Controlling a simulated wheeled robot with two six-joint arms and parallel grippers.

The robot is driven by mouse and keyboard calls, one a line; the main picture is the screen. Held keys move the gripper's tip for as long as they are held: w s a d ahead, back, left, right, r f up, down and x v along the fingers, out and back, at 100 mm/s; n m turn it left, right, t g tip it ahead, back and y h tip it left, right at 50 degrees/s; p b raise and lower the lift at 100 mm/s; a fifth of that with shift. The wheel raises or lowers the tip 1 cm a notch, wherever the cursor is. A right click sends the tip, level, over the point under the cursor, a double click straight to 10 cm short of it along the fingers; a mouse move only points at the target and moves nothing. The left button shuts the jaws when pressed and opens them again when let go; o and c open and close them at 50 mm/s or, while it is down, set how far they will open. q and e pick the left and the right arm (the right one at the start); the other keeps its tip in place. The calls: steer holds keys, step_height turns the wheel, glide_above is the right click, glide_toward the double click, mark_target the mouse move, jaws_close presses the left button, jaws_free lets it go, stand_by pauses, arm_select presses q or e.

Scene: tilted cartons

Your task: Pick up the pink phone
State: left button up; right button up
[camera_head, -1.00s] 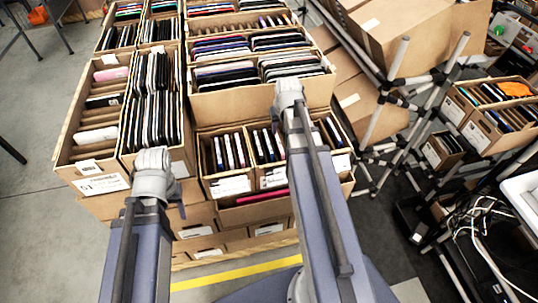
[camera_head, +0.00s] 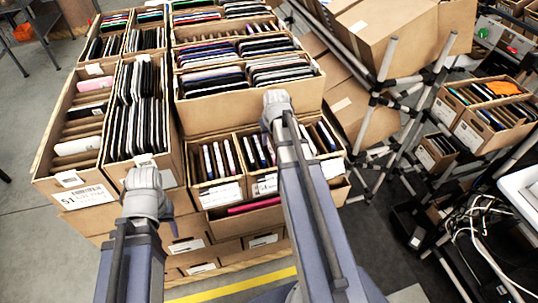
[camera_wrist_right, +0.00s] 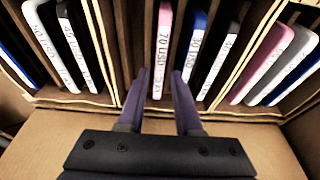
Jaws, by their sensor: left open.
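A pink phone (camera_wrist_right: 164,40) with a white "70 USD" label stands upright in a carton slot in the right wrist view. My right gripper (camera_wrist_right: 160,80) is open, its two purple fingers on either side of the phone's lower end. I cannot tell whether they touch it. In the head view my right arm hides that gripper. My left gripper (camera_head: 168,212) is mostly hidden behind its arm; only a bit of purple finger shows at the stacked cartons' front. Another pink item (camera_head: 255,205) lies low in the front carton, partly behind my right arm.
A blue-edged phone (camera_wrist_right: 198,38) and a dark one stand right of the pink phone. Another pink phone (camera_wrist_right: 255,65) stands past a divider. The carton's front wall (camera_wrist_right: 60,135) lies below. A pipe rack (camera_head: 385,100) with cartons stands at right.

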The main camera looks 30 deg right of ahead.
mark_target(269, 145)
steer(key=b+x, duration=0.2)
steer(key=x, duration=0.1)
steer(key=shift+f, duration=0.15)
arm_select(q)
step_height(269, 145, down, 3)
steer(key=shift+r, duration=0.1)
arm_select(e)
jaws_close()
